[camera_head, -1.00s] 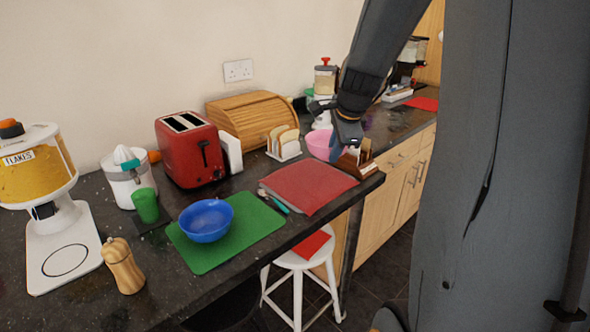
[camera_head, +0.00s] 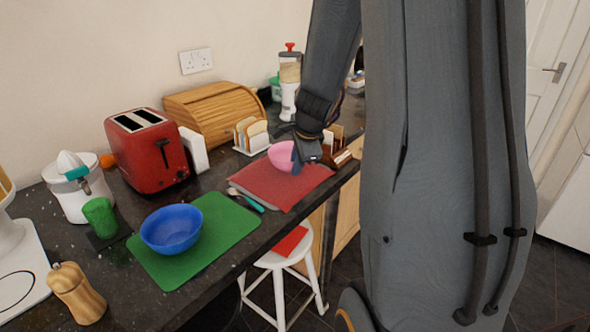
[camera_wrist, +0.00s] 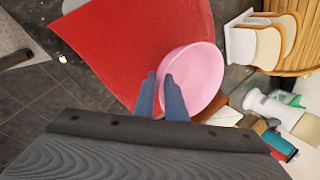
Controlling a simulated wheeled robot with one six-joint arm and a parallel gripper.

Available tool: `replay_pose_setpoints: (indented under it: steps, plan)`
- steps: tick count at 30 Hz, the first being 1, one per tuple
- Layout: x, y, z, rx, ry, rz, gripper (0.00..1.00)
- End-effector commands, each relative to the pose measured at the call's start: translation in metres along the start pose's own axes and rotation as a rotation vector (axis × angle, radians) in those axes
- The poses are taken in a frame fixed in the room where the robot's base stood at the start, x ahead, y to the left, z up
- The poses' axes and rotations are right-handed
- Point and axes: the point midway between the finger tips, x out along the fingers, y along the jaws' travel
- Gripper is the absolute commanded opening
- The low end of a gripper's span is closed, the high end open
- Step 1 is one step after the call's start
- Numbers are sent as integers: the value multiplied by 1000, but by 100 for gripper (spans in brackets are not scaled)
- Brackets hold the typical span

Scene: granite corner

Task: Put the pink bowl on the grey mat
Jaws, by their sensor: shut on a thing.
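The pink bowl (camera_head: 281,156) is at the far edge of the red cloth (camera_head: 282,186) in the head view. My gripper (camera_head: 298,160) is shut on its rim. In the wrist view, the two fingers (camera_wrist: 160,90) pinch the near side of the pink bowl (camera_wrist: 198,72), which overlaps the red cloth (camera_wrist: 130,45). I cannot tell whether the bowl touches the cloth or hangs above it. I cannot make out a clearly grey mat. A small dark mat (camera_head: 96,242) lies under the green cup (camera_head: 100,217).
A blue bowl (camera_head: 171,229) sits on a green mat (camera_head: 222,222). A red toaster (camera_head: 148,151), bread box (camera_head: 214,111) and toast rack (camera_head: 250,135) stand along the back. A pepper mill (camera_head: 76,292) stands at front left. A white stool (camera_head: 279,262) is below the counter edge.

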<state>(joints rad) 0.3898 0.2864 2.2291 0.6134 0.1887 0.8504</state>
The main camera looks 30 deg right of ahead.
Motion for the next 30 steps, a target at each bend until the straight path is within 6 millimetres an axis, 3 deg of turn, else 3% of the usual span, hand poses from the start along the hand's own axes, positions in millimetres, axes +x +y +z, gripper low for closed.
replay_pose_setpoints:
  steps: [23,24,27,30]
  plan:
    - [16,10,-2,1,0,4,0]
    - [17,11,-1,1,-1,6,13]
    - [16,12,-1,1,-1,8,30]
    - [16,12,-1,2,-1,9,30]
